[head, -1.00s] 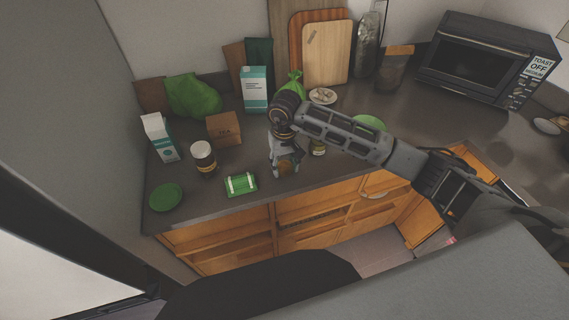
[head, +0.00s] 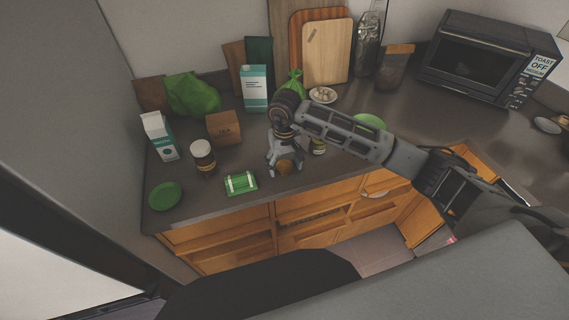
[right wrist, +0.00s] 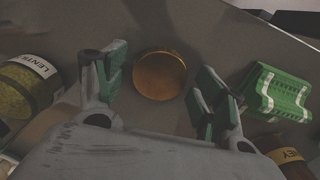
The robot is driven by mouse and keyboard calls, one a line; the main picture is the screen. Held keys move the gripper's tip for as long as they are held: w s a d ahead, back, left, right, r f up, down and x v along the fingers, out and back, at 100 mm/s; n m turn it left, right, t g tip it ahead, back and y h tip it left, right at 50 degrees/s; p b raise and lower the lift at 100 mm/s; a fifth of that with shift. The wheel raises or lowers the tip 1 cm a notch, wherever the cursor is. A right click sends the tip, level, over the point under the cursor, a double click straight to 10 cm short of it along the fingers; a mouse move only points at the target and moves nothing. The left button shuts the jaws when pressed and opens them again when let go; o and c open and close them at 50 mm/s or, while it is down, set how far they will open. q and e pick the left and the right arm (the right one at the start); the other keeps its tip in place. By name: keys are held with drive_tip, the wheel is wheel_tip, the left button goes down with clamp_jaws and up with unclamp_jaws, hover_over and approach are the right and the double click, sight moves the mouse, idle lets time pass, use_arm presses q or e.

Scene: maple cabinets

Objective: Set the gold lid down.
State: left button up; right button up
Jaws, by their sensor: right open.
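The gold lid (head: 286,167) is a small round disc on the dark counter (head: 230,207) near its front edge. In the right wrist view the lid (right wrist: 159,75) lies flat between the spread fingers, with a gap on each side. My right gripper (head: 284,171) points down over the lid, open and holding nothing. Its green-padded fingertips also show in the right wrist view (right wrist: 160,72). My left gripper is in neither view.
A green packet with white bands (head: 240,183) and a dark jar (head: 203,159) stand left of the gripper. A lentils jar (right wrist: 31,86) is close on its other side. A tea box (head: 223,128), cartons and a green plate (head: 165,195) are farther left.

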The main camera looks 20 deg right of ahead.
sight(284, 166)
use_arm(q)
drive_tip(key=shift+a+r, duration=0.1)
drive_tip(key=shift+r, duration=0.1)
use_arm(e)
drive_tip(key=shift+r, duration=0.15)
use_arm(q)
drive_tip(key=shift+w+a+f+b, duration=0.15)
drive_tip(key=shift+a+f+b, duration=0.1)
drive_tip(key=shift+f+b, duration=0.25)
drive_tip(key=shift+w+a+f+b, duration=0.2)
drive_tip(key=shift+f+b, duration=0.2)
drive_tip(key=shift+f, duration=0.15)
use_arm(e)
wheel_tip(284, 166, up, 12)
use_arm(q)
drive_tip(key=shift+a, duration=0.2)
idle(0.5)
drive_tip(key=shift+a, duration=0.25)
